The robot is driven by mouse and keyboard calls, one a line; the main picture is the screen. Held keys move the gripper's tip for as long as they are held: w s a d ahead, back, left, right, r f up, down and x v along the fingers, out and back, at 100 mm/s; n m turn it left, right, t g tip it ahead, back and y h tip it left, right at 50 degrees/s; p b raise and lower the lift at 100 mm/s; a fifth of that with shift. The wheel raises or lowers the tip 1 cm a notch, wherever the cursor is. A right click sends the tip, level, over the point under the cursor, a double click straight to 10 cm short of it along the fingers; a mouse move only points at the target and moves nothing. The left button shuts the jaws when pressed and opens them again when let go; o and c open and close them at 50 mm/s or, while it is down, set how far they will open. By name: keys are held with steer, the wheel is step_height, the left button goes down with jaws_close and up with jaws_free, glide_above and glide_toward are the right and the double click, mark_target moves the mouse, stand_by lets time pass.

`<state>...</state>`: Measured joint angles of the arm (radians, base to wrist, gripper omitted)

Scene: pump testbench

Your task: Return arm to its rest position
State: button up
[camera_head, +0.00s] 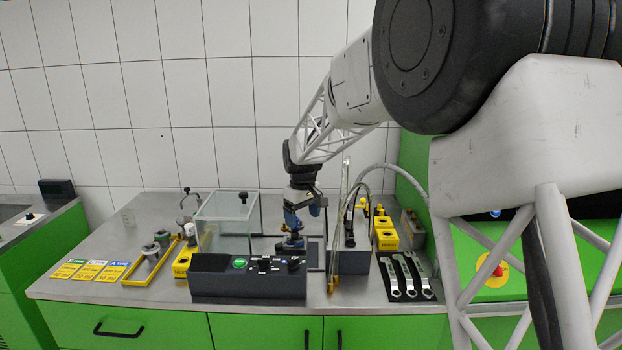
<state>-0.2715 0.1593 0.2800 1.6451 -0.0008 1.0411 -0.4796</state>
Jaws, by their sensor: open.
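My arm reaches in from the upper right of the head view and bends down over the bench. My gripper (301,221) is open and points down above the middle of the bench, behind the dark control box (215,283). No held object shows between the fingers.
A clear box (222,213) stands left of my gripper. Hoses and a grey unit (352,262) stand close on the right, with yellow blocks (386,237) beyond. Wrenches (405,275) lie at the front right. The steel bench (100,250) has free room at left.

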steer(key=s+d+r+m, duration=0.1)
steer(key=s+d+r, duration=0.2)
steer(key=s+d, duration=0.35)
steer(key=s+d+r+m+t, duration=0.1)
steer(key=s+d+r+m, duration=0.15)
steer(key=s, duration=0.65)
steer(key=s+d+r+m, duration=0.1)
steer(key=s+d+r, duration=0.2)
steer(key=s+d, duration=0.4)
steer(key=s+d+f+m, duration=0.2)
steer(key=s+d, duration=0.1)
steer(key=s, duration=1)
steer(key=s+d+f+m+t, duration=0.1)
steer(key=s+d+f+m, duration=0.1)
steer(key=s, duration=1.1)
steer(key=shift+d+f, duration=0.35)
steer(key=shift+d, duration=0.25)
